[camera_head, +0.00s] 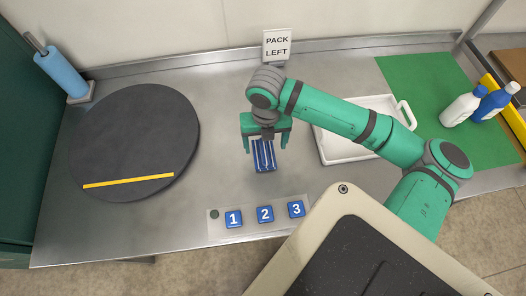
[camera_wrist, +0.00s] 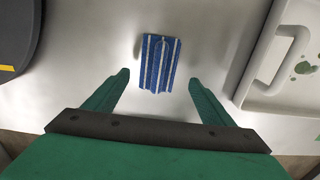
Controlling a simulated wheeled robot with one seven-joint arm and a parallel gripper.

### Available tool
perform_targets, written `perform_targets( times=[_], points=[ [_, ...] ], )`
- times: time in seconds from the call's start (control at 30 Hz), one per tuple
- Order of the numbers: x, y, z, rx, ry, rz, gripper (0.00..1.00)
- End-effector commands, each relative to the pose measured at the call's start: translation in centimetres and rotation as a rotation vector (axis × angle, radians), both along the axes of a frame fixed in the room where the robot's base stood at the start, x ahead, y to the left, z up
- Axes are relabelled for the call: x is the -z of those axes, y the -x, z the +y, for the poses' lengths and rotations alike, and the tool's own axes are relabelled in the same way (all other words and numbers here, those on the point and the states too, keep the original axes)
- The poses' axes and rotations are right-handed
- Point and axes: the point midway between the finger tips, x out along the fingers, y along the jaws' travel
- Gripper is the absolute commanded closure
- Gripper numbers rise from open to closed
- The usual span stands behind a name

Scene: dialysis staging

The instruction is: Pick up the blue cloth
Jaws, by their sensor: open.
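The blue cloth (camera_head: 264,157) with white stripes lies on the metal table near its middle. It also shows in the wrist view (camera_wrist: 160,62), ahead of my fingertips. My gripper (camera_head: 266,147) is open and empty, pointing down above the cloth. In the wrist view my two fingers (camera_wrist: 158,78) are spread to either side, with the cloth lying between and beyond them. The fingers do not appear to touch it. In the head view the gripper hides the cloth's far part.
A round dark disc (camera_head: 130,125) with a yellow stripe is at left, near a blue paper roll (camera_head: 62,73). A white tray (camera_head: 335,152) is right of the cloth. Numbered blue buttons (camera_head: 265,214) are in front. Two bottles (camera_head: 462,108) stand on a green mat (camera_head: 425,85).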

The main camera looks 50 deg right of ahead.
Motion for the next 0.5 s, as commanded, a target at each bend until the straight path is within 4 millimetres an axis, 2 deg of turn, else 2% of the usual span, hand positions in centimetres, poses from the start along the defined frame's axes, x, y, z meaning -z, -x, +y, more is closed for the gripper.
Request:
perform_targets(
  times=[0.17,0.4,0.5],
  points=[
    [1.1,0.0,0.1,0.001,-0.001,0.001,0.23],
    [4.4,0.0,0.5,-0.002,-0.001,0.001,0.23],
    [5.2,0.0,0.5,-0.003,-0.001,-0.001,0.23]
  ],
)
